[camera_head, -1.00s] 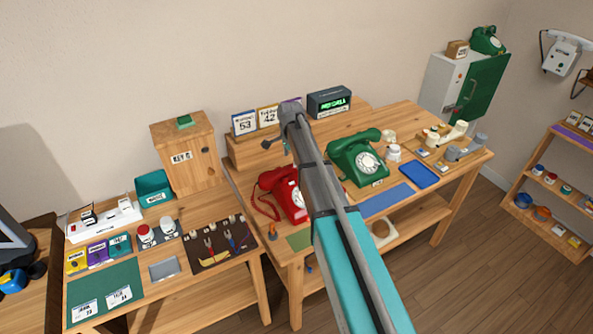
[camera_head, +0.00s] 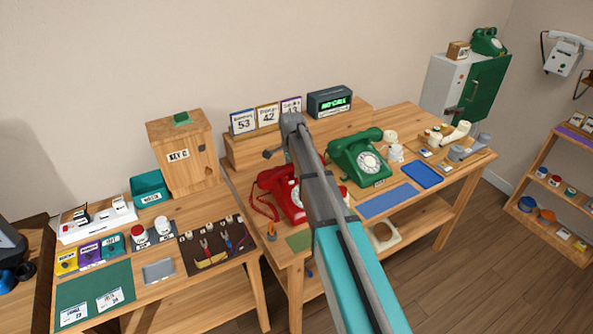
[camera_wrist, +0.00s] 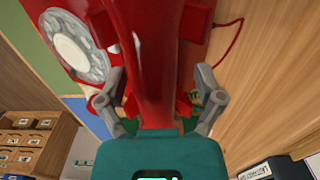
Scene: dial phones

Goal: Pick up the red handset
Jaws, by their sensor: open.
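The red phone (camera_head: 288,200) stands on the wooden table, partly hidden behind my arm in the head view. Its red handset (camera_wrist: 158,45) runs lengthwise through the middle of the wrist view, beside the pale dial (camera_wrist: 80,45). My gripper (camera_wrist: 158,78) is open, with one finger on each side of the handset. I cannot tell whether the fingers touch it.
The green phone (camera_head: 357,157) stands just right of my arm. Number cards (camera_head: 243,122) and a dark display box (camera_head: 329,101) stand on the raised shelf behind. A wooden key box (camera_head: 182,158) is to the left. A blue mat (camera_head: 388,201) lies clear at the right front.

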